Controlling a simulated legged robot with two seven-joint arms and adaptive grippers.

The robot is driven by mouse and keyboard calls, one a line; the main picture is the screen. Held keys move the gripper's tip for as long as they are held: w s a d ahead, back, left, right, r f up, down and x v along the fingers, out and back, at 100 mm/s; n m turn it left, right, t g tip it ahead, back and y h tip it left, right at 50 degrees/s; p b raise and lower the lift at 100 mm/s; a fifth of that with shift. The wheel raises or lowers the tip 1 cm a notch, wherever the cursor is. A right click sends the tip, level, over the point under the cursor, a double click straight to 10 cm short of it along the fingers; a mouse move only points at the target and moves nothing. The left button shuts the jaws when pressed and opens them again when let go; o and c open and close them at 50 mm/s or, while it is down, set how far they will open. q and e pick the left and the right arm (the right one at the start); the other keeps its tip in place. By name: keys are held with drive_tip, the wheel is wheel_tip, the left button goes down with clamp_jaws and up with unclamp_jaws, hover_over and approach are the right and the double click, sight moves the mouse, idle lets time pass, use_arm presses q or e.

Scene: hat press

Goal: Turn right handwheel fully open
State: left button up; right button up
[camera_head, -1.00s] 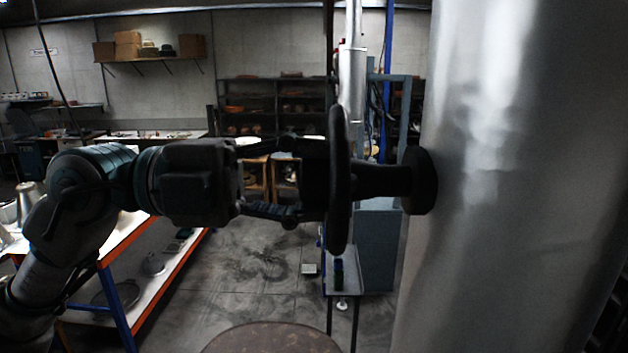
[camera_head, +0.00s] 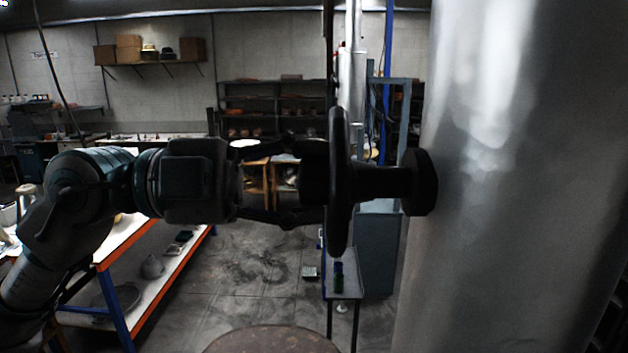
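The handwheel (camera_head: 339,232) is a dark wheel seen edge-on in the middle of the view. A short thick dark stem (camera_head: 382,183) joins it to the large silver cylinder (camera_head: 530,120) on the right. My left gripper (camera_head: 305,180) reaches in level from the left. Its two dark fingers lie above and below the dark hub on the wheel's left face and appear closed around it. The fingertips are dark against the hub, so the exact contact is hard to see. My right gripper is not in view.
A low table with orange and blue edges (camera_head: 122,307) stands at the lower left. A round brown top (camera_head: 272,340) is at the bottom centre. Shelves (camera_head: 275,105) and a blue-grey stand (camera_head: 376,255) are behind. Open floor (camera_head: 255,265) lies between.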

use_arm(q)
drive_tip(key=shift+w+d+f+n, duration=0.1)
drive_tip(key=shift+f+n, duration=0.1)
drive_tip(key=shift+n, duration=0.55)
drive_tip(key=shift+d+f+n, duration=0.1)
drive_tip(key=shift+f+n, duration=0.1)
drive_tip(key=shift+n, duration=0.55)
idle(2.1)
idle(0.3)
drive_tip(key=o, duration=0.9)
drive_tip(key=shift+a, duration=0.1)
drive_tip(key=shift+c, duration=0.2)
drive_tip(key=shift+w+r, duration=0.1)
drive_tip(key=shift+w, duration=0.1)
drive_tip(key=shift+a+r, duration=0.1)
drive_tip(key=shift+a, duration=0.45)
drive_tip(key=a, duration=1)
drive_tip(key=shift+a+f, duration=0.3)
